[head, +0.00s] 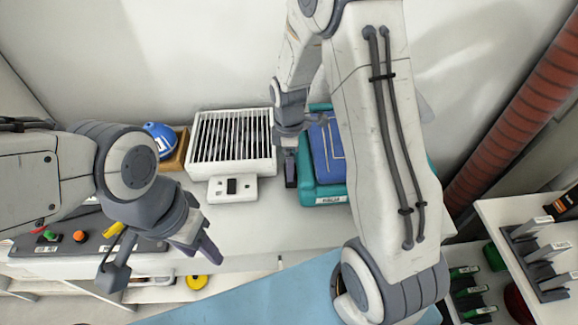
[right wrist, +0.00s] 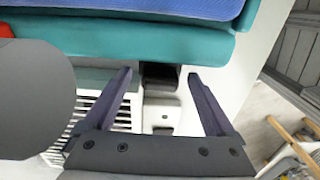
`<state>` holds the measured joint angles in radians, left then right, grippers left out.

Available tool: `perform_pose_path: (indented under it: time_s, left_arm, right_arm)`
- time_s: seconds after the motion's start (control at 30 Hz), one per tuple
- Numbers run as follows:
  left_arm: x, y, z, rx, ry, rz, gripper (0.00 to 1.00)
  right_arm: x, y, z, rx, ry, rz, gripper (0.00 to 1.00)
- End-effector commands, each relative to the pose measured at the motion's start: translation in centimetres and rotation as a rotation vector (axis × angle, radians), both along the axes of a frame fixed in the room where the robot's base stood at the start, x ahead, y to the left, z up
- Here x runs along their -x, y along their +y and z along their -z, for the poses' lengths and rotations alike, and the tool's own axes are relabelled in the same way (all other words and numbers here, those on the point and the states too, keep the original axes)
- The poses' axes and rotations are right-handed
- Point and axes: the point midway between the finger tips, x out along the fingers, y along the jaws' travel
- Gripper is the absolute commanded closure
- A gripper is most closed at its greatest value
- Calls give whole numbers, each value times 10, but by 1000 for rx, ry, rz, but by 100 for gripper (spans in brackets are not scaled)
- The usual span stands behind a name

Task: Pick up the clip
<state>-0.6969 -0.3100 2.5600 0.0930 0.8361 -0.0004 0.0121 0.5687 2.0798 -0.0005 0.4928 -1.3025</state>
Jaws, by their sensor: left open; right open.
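I cannot make out the clip for certain in either view. My right gripper (right wrist: 159,76) is open and empty in the right wrist view, with its two fingers spread. It also shows partly in the head view (head: 290,180), beside the left side of the teal bin (head: 322,194). My arm hides part of that bin. My left gripper (head: 165,268) is open and empty over the front edge of the bench, right of the control panel.
A white slatted unit (head: 233,136) stands at the back with a small white device (head: 232,188) before it. A blue ball-like object (head: 160,137) sits on the left. A yellow round object (head: 197,282) is below the bench front. A rack (head: 540,255) stands right.

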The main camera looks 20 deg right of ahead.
Motion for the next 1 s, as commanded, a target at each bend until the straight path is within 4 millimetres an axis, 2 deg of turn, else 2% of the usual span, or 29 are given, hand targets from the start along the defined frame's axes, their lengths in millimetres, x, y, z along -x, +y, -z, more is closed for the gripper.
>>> perform_pose_path:
  time_s: [0.27,0.3,0.37,0.5,0.53,0.83,1.0]
  left_arm:
    - [0,0,0,0,0,0,53]
    - [0,0,0,0,0,0,53]
    - [0,0,0,0,0,0,53]
    - [0,0,0,0,0,0,53]
    - [0,0,0,0,0,0,53]
    - [0,0,0,0,0,0,53]
    - [0,0,-1,0,0,0,53]
  right_arm:
    - [0,0,5,0,0,0,10]
    - [0,0,5,0,0,0,18]
    - [0,0,5,0,0,0,41]
    - [0,0,5,0,0,0,94]
    - [0,0,5,0,0,0,100]
    - [0,0,2,0,-1,0,100]
    - [-1,0,-12,0,-4,0,100]
